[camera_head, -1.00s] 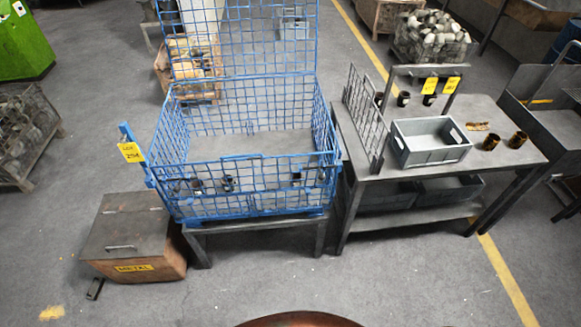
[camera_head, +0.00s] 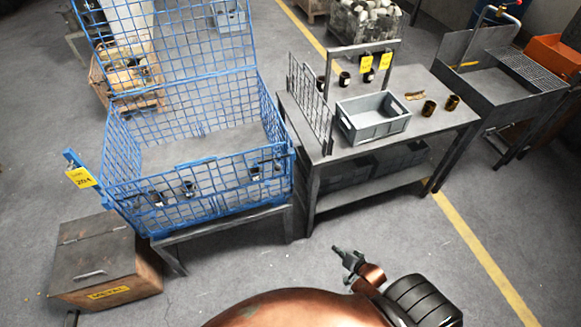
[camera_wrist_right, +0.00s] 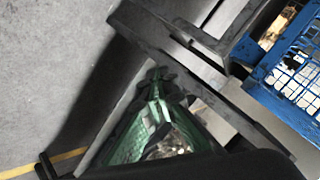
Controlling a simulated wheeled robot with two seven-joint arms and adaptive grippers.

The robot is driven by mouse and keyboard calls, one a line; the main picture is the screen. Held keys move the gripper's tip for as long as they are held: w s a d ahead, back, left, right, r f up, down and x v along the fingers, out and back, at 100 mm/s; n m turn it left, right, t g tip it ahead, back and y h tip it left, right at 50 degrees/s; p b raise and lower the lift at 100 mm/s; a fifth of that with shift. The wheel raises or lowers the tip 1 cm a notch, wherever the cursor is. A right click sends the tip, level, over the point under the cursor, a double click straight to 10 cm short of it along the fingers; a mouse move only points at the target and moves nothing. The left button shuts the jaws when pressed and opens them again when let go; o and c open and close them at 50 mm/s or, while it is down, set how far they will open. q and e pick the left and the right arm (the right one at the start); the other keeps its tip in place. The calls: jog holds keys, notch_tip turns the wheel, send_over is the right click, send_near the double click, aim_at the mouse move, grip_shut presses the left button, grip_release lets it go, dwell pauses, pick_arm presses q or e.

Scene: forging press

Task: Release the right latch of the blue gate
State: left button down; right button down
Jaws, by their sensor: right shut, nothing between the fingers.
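The blue gate (camera_head: 222,181) is the low front panel of a blue wire cage (camera_head: 185,110) on a dark stand. It looks upright. Dark latch fittings show at its right end, where the right latch (camera_head: 255,173) is small and its exact position cannot be read. Similar dark fittings (camera_head: 157,198) sit toward the left end. My right gripper (camera_head: 342,252) is shut and empty, in front of and to the right of the cage, apart from it. In the right wrist view, its fingers (camera_wrist_right: 157,75) are together, with part of the blue cage (camera_wrist_right: 290,60) at the upper right. My left gripper is not in view.
A dark workbench (camera_head: 420,142) with a grey bin (camera_head: 373,122), cups and an upright rack (camera_head: 308,100) stands right of the cage. A metal box (camera_head: 95,265) sits on the floor at lower left. The floor in front is clear.

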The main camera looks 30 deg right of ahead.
jog(key=w+a+r+m+t+y+p, duration=0.1)
jog(key=w+r, duration=0.3)
jog(key=r, duration=0.9)
jog(key=w+a+r+m+t+y+p, duration=0.1)
jog(key=w+r+m+t, duration=0.3)
jog(key=r, duration=0.8)
jog(key=w+a+r+m+t+y, duration=0.2)
jog(key=w+r, duration=0.4)
jog(key=r, duration=0.7)
jog(key=shift+w+r+m+t+p, duration=0.25)
jog(key=shift+r+m+t+p, duration=0.15)
jog(key=shift+m, duration=0.1)
jog(key=shift+a, duration=0.15)
jog(key=w+a+r+p, duration=0.1)
jog(key=w+a, duration=0.5)
jog(key=w, duration=0.4)
jog(key=shift+r, duration=0.1)
